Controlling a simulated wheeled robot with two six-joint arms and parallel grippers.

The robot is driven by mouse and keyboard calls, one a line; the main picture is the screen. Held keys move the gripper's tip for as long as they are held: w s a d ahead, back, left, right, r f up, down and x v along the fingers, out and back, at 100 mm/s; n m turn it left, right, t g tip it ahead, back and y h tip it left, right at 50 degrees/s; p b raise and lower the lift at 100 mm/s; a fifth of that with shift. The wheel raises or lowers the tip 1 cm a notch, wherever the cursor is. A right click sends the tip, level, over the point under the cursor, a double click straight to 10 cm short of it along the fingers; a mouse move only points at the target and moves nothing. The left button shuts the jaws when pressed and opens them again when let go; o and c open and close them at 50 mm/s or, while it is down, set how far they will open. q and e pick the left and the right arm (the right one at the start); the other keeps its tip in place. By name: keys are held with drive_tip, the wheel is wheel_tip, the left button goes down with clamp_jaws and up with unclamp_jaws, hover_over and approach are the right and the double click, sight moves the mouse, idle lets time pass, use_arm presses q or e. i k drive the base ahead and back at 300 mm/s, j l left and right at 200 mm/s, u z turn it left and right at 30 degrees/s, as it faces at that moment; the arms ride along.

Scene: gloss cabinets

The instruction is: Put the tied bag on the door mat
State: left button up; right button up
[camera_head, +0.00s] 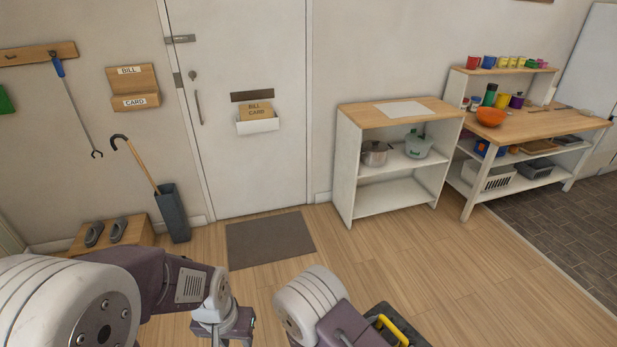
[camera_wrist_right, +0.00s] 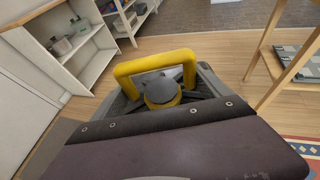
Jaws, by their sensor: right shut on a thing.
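The door mat (camera_head: 270,240) lies flat and bare on the floor before the white door. A pale green rounded thing (camera_head: 418,146) with a raised top stands on the middle shelf of the low white unit; it may be the tied bag, but it is too small to be sure. My left gripper (camera_head: 229,337) hangs near the bottom edge, short of the mat, its tips cut off.
A metal pot (camera_head: 375,154) stands beside the green thing. A dark umbrella stand (camera_head: 173,214) and a low bench with shoes (camera_head: 112,236) are left of the mat. A workbench (camera_head: 530,122) stands at right. The floor around the mat is clear.

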sight(269, 238)
drive_tip(key=i+u, duration=0.1)
drive_tip(key=i, duration=0.55)
drive_tip(key=i+l+u, duration=0.1)
drive_tip(key=i, duration=0.5)
drive_tip(key=i+l+u, duration=0.1)
drive_tip(key=i, duration=0.55)
drive_tip(key=i+l+u, duration=0.3)
drive_tip(key=i+u, duration=0.2)
drive_tip(key=i+l+u, duration=0.45)
drive_tip(key=i+l, duration=0.1)
